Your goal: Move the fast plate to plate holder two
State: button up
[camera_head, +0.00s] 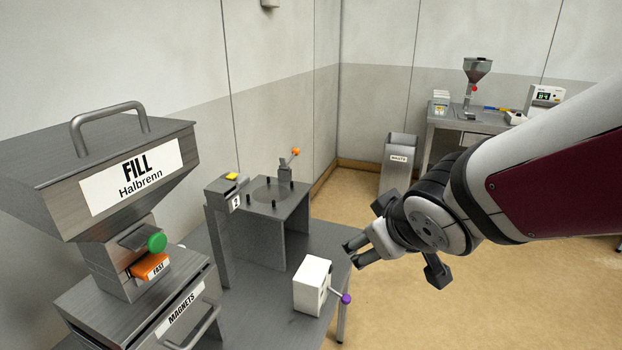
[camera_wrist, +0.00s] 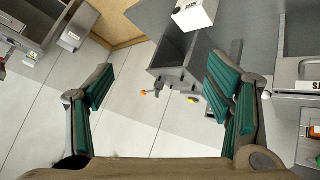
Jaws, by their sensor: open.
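The orange plate marked FAST (camera_head: 150,267) sits in the slot under the FILL hopper (camera_head: 120,165), below a green round knob (camera_head: 157,242). In the wrist view, a small orange piece, perhaps this plate, shows at the right edge. A grey block with a yellow top and a label that looks like 2 (camera_head: 236,203) stands at the left of a grey stand (camera_head: 285,208); I take it as plate holder two. My gripper (camera_head: 356,254) is open and empty, above the table's right edge, well right of the plate. Its spread fingers show in the wrist view (camera_wrist: 165,95).
A white box with a purple-knobbed lever (camera_head: 312,284) stands on the table below my gripper. The stand has short black pegs and an orange-tipped lever (camera_head: 292,157). A MAGNETS drawer (camera_head: 180,318) is under the hopper. A bin (camera_head: 399,165) and a back table are farther off.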

jog(key=a+f+n+y+p, duration=0.1)
jog(key=a+f+n+y, duration=0.2)
jog(key=a, duration=0.8)
jog(key=n+g+y+p, duration=0.1)
jog(key=n+g+y, duration=0.35)
jog(key=y, duration=0.35)
send_near(158, 266)
jog(key=shift+m, duration=0.25)
jog(key=x, duration=0.9)
jog(key=shift+a+r+b, duration=0.15)
jog(key=shift+a+b, duration=0.15)
jog(key=c, duration=1.6)
jog(key=shift+d, duration=0.45)
jog(key=shift+c, duration=0.2)
jog(key=shift+s+d, duration=0.15)
jog(key=shift+d, duration=0.2)
jog(key=shift+s+d, duration=0.1)
jog(key=shift+d, duration=0.25)
